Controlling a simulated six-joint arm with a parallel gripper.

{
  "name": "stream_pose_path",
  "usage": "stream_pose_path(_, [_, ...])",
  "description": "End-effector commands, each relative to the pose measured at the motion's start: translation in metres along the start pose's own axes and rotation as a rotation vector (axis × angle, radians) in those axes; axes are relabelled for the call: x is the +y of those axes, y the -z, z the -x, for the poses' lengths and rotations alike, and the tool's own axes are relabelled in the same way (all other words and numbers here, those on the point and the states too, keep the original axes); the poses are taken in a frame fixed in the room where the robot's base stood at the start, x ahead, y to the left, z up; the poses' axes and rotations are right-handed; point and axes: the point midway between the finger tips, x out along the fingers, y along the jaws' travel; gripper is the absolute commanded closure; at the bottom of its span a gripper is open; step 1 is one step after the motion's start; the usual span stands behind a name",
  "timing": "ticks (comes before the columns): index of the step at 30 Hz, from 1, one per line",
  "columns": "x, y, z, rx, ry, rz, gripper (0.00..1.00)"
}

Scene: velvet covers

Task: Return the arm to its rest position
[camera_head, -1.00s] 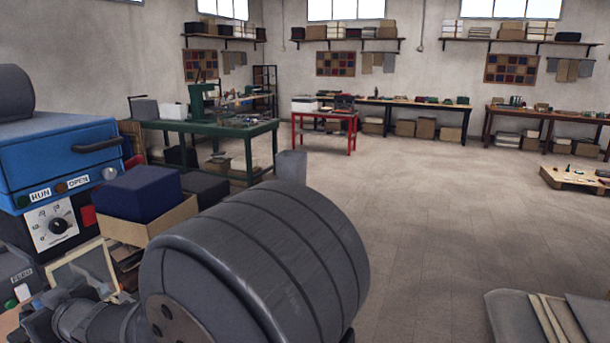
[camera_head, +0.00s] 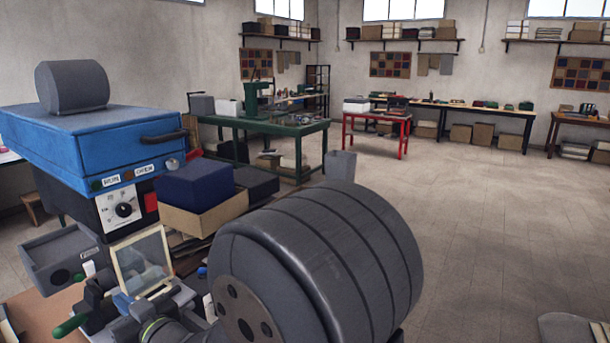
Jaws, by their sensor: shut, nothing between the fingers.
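A large dark grey ribbed cylinder (camera_head: 335,250), which looks like a link of my own arm, fills the lower middle of the view. At its lower left end is a grey joint-like part with a yellow-green ring, cut off by the bottom edge. I cannot make out my gripper or its fingertips in this view. No loose object of the task shows.
A blue machine (camera_head: 95,150) with a dial and RUN and OPEN labels stands at the left. A green workbench (camera_head: 262,124) and a red table (camera_head: 376,117) stand beyond. Open floor lies to the right.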

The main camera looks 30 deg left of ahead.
Motion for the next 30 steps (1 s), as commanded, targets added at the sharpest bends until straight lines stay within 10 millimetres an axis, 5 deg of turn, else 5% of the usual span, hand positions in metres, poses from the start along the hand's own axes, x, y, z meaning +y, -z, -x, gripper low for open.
stream_pose_path(4, [0.0, 0.0, 0.02, 0.0, 0.0, 0.0, 1.0])
stream_pose_path(20, [-0.001, 0.0, -0.084, 0.0, 0.001, -0.001, 1.0])
stream_pose_path(30, [-0.002, 0.017, -0.074, -0.15, 0.012, -0.004, 1.0])
